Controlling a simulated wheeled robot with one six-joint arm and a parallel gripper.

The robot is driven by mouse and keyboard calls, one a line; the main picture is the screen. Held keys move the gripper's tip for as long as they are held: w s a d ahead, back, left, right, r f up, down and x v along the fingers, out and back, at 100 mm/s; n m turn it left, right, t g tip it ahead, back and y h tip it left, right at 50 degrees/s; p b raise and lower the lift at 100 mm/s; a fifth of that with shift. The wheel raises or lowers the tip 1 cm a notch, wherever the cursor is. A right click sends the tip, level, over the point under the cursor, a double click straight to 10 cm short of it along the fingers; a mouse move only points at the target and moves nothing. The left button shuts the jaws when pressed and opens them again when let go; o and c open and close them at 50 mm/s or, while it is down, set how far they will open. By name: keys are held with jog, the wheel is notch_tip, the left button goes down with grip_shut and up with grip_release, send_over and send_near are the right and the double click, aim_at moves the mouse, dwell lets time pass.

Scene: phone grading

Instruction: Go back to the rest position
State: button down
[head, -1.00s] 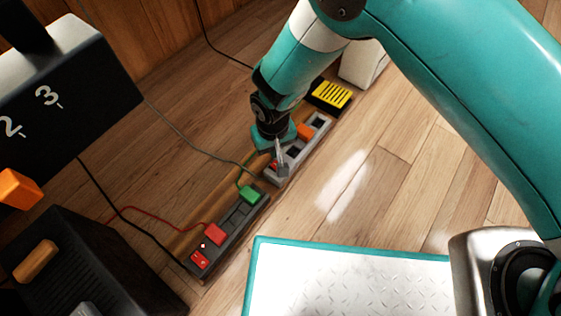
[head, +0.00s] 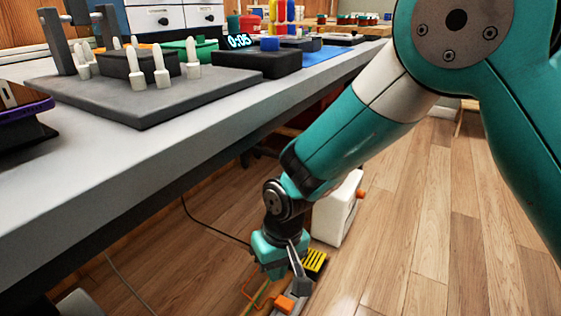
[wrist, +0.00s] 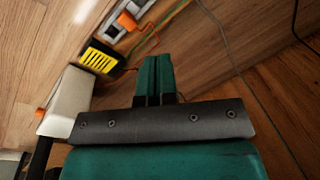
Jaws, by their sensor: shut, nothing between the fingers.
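My gripper (head: 299,278) hangs low beside the workbench, pointing down towards the floor in the head view. In the wrist view its teal fingers (wrist: 155,80) are together with nothing between them. Below it on the floor lies a grey power strip (head: 290,302) with an orange plug (head: 283,303); the strip also shows at the top of the wrist view (wrist: 133,12). The gripper appears apart from the strip in the wrist view. My arm reaches down from the upper right.
A grey workbench (head: 200,112) fills the left, holding a rack with white pegs and a timer (head: 240,42). A black-and-yellow block (head: 315,262) and a white box (head: 338,210) stand on the floor near my gripper. Wooden floor (head: 415,250) lies clear to the right.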

jog(key=s+d+r+p, duration=0.1)
jog(key=d+r+p, duration=0.15)
jog(key=r, duration=0.45)
jog(key=s+d+r+y+p, duration=0.1)
jog(key=s+d+r, duration=0.15)
jog(key=r, duration=0.35)
jog(key=s+d+r+p, duration=0.1)
jog(key=d+r, duration=0.3)
jog(key=r, duration=0.3)
jog(key=s+d+r+n+y+p, duration=0.1)
jog(key=s+d+r+p, duration=0.25)
jog(key=s+r, duration=0.25)
jog(key=s+d+r+y+p, duration=0.1)
jog(key=s+d+r+p, duration=0.1)
jog(key=s+d+r, duration=0.3)
notch_tip(320, 180, up, 38)
jog(key=a+p, duration=0.1)
jog(key=p, duration=3.6)
jog(key=shift+w+a+r+t, duration=0.2)
jog(key=shift+a+t, duration=0.05)
jog(key=shift+t, duration=0.05)
jog(key=shift+a, duration=0.1)
